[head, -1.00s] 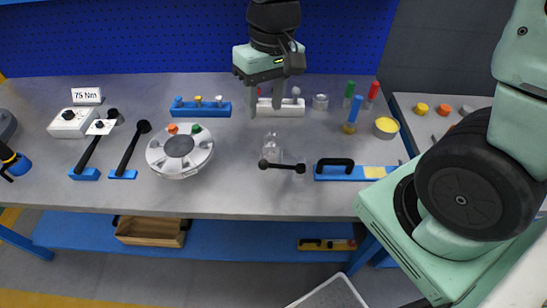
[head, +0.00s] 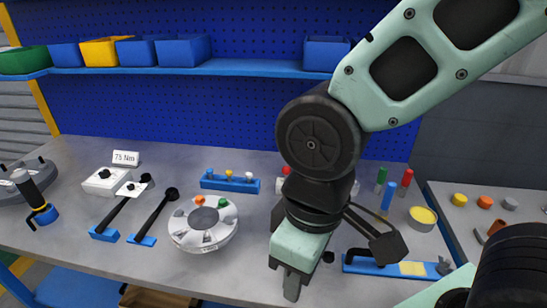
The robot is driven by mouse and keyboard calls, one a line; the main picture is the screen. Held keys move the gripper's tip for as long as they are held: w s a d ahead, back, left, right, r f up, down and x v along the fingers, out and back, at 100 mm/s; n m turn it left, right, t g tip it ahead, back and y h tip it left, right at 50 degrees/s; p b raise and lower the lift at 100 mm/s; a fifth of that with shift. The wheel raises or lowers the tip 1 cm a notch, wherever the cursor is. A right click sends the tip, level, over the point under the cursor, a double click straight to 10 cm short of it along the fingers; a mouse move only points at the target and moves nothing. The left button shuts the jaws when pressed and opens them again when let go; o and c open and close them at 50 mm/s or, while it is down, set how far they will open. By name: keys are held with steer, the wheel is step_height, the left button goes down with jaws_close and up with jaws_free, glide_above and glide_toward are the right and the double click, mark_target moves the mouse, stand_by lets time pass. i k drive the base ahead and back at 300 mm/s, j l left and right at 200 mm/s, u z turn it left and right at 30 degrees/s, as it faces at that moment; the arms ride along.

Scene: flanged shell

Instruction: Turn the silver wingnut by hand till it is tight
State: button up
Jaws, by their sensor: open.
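I cannot make out the silver wingnut for certain in the head view. The round silver flanged shell (head: 203,238) lies on the bench left of my gripper, with a dark centre and orange and green pieces on its top. My gripper (head: 284,278) is open and points down over the front of the bench, right of the shell and apart from it. My arm and wrist hide the bench behind it. A small grey piece (head: 443,266) at the right end of a blue tray is too small to identify.
A blue rack (head: 230,184) with small coloured knobs stands behind the shell. Black-headed tools (head: 153,215) lie to the left. The blue tray (head: 360,266) with a black handle is at right, near upright red, blue and green pieces. Bins line the shelf above.

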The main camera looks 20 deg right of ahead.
mark_target(444, 271)
steer(key=l+z, duration=0.2)
steer(key=z, duration=0.15)
steer(key=l+z, duration=0.5)
steer(key=z, duration=0.2)
steer(key=k+j, duration=0.15)
steer(key=j, duration=0.2)
steer(key=k+j, duration=0.15)
steer(key=j, duration=0.15)
steer(key=k+j, duration=0.15)
steer(key=j, duration=0.2)
steer(key=z, duration=0.05)
